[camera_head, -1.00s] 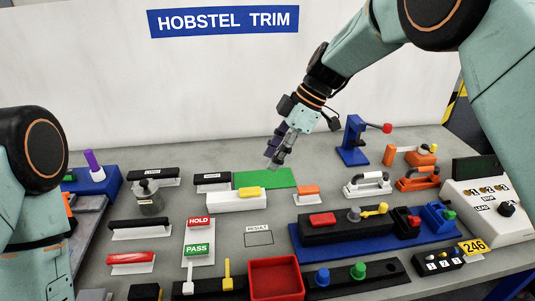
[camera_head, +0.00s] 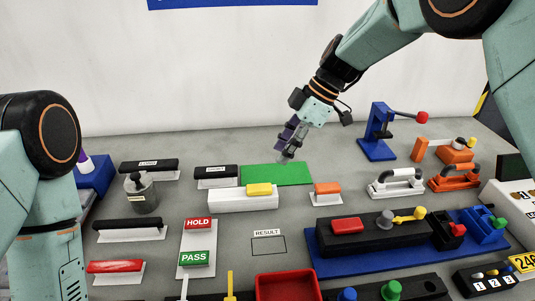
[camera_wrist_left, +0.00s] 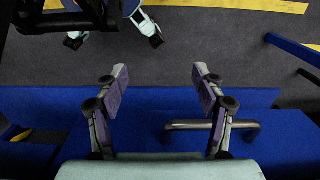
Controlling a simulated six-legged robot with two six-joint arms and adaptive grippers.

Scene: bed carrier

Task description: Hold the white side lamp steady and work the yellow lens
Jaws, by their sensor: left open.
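The white side lamp (camera_head: 243,202) is a long white block lying on the grey bench, in the middle of the head view. Its yellow lens (camera_head: 259,189) sits on the right part of its top. My right gripper (camera_head: 286,156) points down above the green mat (camera_head: 262,176), behind and right of the lamp and apart from it; its fingers look close together, but their gap is unclear. My left gripper (camera_wrist_left: 159,85) shows in the left wrist view with fingers wide apart and nothing between them. It is hidden in the head view.
The HOLD sign (camera_head: 199,223) and PASS sign (camera_head: 195,258) lie in front of the lamp. A red tray (camera_head: 288,274) is at the front. An orange-topped block (camera_head: 327,188) stands right of the lamp. Blue surfaces (camera_wrist_left: 262,97) and a grey handle (camera_wrist_left: 210,124) lie below my left gripper.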

